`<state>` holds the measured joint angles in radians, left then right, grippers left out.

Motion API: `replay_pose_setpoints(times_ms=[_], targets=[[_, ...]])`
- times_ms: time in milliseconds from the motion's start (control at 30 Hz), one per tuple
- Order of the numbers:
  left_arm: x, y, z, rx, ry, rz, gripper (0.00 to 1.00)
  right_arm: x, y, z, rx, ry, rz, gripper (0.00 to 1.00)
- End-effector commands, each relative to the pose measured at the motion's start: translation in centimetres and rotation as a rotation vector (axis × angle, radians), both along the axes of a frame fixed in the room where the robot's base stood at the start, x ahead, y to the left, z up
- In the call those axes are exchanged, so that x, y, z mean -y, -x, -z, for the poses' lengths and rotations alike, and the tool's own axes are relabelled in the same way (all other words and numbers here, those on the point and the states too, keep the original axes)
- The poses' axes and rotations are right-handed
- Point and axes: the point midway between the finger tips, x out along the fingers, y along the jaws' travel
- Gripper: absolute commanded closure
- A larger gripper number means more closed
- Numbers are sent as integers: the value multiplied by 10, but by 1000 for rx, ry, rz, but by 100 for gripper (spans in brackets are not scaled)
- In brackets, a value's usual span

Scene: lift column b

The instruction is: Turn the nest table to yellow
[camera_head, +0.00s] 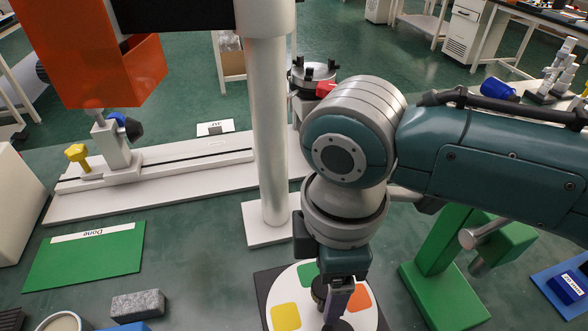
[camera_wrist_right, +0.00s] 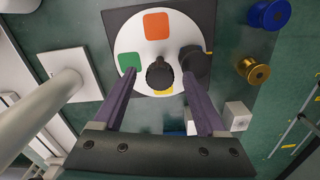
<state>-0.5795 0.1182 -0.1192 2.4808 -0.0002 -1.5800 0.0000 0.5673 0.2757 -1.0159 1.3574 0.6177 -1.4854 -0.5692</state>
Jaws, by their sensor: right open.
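The nest table is a white disc (camera_head: 300,294) with coloured patches on a dark square base. It also shows in the right wrist view (camera_wrist_right: 180,38). Its green patch (camera_wrist_right: 129,62), orange patch (camera_wrist_right: 157,26) and yellow patch (camera_head: 285,316) are visible; the yellow one is mostly hidden in the wrist view. A black knob (camera_wrist_right: 160,75) rises from the disc, and a dark round piece (camera_wrist_right: 195,64) sits at its right edge. My right gripper (camera_head: 335,303) points down over the disc, open, its fingers either side of the knob in the wrist view. Contact cannot be told. My left gripper is out of view.
A white column (camera_head: 268,130) stands close behind the disc. A green stand (camera_head: 435,275) is right of it. A grey block (camera_head: 138,304) and a green "Done" mat (camera_head: 85,262) lie left. Blue (camera_wrist_right: 270,12) and gold (camera_wrist_right: 254,71) spools show in the wrist view.

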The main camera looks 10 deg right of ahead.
Motion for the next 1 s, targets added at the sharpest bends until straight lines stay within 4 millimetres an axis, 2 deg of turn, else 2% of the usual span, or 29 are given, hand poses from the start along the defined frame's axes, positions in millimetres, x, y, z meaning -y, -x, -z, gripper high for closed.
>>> replay_pose_setpoints(times_ms=[267, 933, 1000], targets=[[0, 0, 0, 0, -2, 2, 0, 0, 0, 2, 0, 0, -1, 26], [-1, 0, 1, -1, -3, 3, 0, 0, 0, 2, 0, 0, 0, 100], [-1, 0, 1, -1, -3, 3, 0, 0, 0, 2, 0, 0, 0, 100]])
